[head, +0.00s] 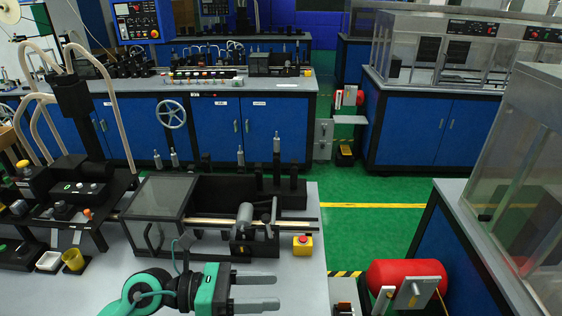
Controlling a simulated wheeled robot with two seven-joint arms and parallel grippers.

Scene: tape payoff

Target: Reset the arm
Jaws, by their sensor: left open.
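My left arm (140,289) comes in low at the bottom of the head view, with green and black links. Its left gripper (257,292) points right over the grey bench top. The two grey fingers are apart with nothing between them. It is in front of the machine on the bench, left of the yellow box with a red button (302,244). My right gripper does not show.
The machine's clear-sided guard box (160,210) stands behind my left gripper. A white cup (48,261) and a yellow cup (74,260) sit at left. A red cylinder (405,275) lies beyond the bench's right edge. Green floor (370,195) is open between benches.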

